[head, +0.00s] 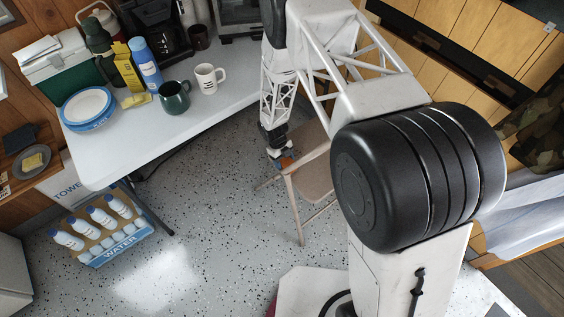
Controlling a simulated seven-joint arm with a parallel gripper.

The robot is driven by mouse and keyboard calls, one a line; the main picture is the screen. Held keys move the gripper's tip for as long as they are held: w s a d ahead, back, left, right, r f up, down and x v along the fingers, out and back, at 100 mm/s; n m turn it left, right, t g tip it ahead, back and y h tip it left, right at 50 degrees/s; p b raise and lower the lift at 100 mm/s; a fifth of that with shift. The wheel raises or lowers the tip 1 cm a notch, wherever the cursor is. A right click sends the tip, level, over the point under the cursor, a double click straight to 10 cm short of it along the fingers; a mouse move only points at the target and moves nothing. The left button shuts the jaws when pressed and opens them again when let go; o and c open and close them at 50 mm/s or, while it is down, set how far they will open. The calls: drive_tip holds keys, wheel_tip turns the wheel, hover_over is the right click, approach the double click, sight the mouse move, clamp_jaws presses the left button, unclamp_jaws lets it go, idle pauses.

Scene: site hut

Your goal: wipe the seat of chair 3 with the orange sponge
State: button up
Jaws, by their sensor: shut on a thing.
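My gripper (279,150) points down beside the table's right edge, at the left side of a folding chair. It is shut on the orange sponge (286,162), of which only a small part shows below the fingers. The chair (312,178) has a tan seat and thin legs; my arm hides part of it. The sponge is at the seat's left edge in the picture; I cannot tell whether it touches the seat. No number shows on the chair.
A white table (150,140) on the left bears stacked plates (87,108), a green mug (174,97), a white mug (208,78), bottles and a green cooler (60,72). A water-bottle pack (103,230) is on the floor. The speckled floor (220,240) in front is clear.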

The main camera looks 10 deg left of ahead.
sight(306, 151)
drive_tip(key=shift+w+d, duration=0.75)
drive_tip(key=shift+w+d+f, duration=0.1)
drive_tip(key=shift+w+d, duration=1.1)
drive_tip(key=shift+w+d+f, duration=0.15)
drive_tip(key=shift+w+d, duration=1.05)
drive_tip(key=shift+w, duration=0.05)
drive_tip(key=shift+d, duration=0.1)
drive_tip(key=shift+w+d+f, duration=0.15)
drive_tip(key=shift+w+d, duration=1)
drive_tip(key=shift+w, duration=0.05)
